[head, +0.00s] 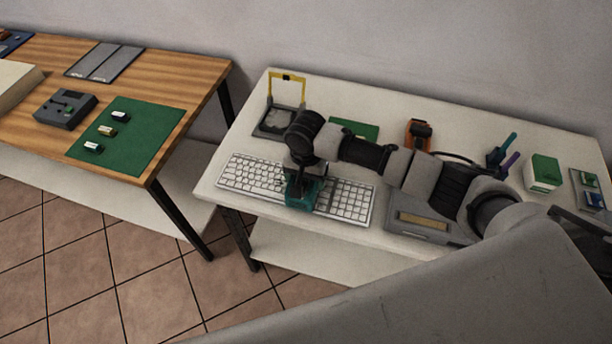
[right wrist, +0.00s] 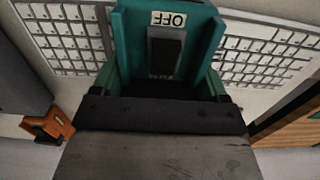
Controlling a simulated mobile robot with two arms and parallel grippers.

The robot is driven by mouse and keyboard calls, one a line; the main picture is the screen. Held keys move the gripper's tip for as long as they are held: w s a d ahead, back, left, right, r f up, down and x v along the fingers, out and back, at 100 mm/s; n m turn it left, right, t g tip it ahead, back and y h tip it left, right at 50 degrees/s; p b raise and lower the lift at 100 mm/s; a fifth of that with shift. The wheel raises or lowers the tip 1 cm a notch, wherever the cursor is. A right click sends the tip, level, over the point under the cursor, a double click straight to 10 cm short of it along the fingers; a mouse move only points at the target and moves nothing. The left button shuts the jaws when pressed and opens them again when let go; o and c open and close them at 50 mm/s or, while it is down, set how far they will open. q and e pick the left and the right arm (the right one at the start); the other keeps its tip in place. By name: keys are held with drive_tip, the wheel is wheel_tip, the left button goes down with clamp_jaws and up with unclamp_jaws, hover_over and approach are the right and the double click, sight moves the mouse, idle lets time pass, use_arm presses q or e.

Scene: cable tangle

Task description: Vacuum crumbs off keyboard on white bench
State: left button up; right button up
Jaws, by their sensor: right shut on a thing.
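A white keyboard (head: 248,174) lies on the white bench (head: 340,97), near its front left edge; it also shows in the right wrist view (right wrist: 262,47). My right gripper (head: 301,184) points down over the middle of the keyboard and is shut on a teal handheld vacuum (head: 304,196). In the right wrist view the vacuum (right wrist: 140,52) has a dark switch and an "OFF" label, and it hides the keyboard's middle. I cannot tell whether the vacuum touches the keys. Crumbs are too small to make out. My left gripper is not in view.
A yellow-framed stand (head: 286,78) is behind the keyboard. A grey device (head: 418,223) sits right of it, beneath my arm. An orange tool (head: 419,132), pens (head: 502,150) and a green-and-white box (head: 543,172) stand farther right. A wooden table (head: 190,75) is at left, across a gap.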

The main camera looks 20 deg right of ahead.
drive_tip(key=shift+a, duration=0.1)
drive_tip(key=shift+w+a, duration=0.6)
drive_tip(key=shift+a, duration=0.3)
drive_tip(key=shift+w+a, duration=0.1)
drive_tip(key=shift+a, duration=0.05)
drive_tip(key=shift+w+a, duration=0.55)
drive_tip(key=shift+a, duration=0.25)
drive_tip(key=shift+w+a, duration=0.1)
drive_tip(key=shift+w+a+b, duration=0.45)
drive_tip(key=shift+w+a, duration=0.1)
drive_tip(key=shift+a, duration=0.3)
drive_tip(key=shift+r, duration=0.15)
idle(0.5)
wheel_tip(320, 180, up, 7)
drive_tip(key=p, duration=0.8)
